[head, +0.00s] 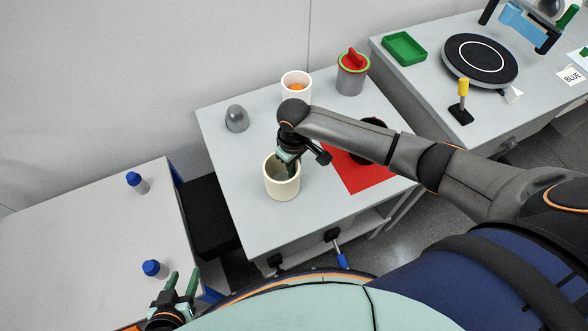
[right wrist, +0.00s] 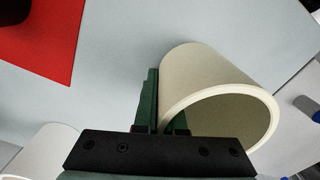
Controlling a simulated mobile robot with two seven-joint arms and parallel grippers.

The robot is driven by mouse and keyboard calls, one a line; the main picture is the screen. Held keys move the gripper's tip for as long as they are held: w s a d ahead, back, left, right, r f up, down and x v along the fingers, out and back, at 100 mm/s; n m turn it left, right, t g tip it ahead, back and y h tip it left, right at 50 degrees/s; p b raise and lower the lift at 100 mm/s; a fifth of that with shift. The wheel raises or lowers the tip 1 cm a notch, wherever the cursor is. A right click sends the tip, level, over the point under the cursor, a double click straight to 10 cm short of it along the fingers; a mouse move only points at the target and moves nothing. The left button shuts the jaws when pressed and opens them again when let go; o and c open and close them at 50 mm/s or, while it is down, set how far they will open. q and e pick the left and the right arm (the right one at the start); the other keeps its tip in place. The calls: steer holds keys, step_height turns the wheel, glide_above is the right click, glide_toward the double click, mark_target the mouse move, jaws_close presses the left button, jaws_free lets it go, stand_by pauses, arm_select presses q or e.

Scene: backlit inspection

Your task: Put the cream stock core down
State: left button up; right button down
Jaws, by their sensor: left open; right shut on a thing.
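The cream stock core (head: 283,189) is an open, hollow cylinder, upright at the front middle of the grey table (head: 246,205). My right gripper (head: 291,167) is shut on its wall, one finger inside the opening. The right wrist view shows the core (right wrist: 205,78) between the green fingers (right wrist: 160,112); whether its base touches the table I cannot tell. My left gripper (head: 183,284) is open and empty at the bottom left, by the left table.
A white cylinder with orange inside (head: 296,88), a grey canister with a red top (head: 352,75) and a grey dome (head: 236,118) stand behind. A red mat (head: 362,179) lies right of the core. The table left of the core is clear.

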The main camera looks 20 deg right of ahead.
steer(key=shift+f, duration=0.2)
steer(key=shift+f, duration=0.2)
steer(key=c, duration=1)
jaws_free()
step_height(320, 180, up, 12)
steer(key=shift+r+p, duration=0.2)
steer(key=shift+p, duration=0.6)
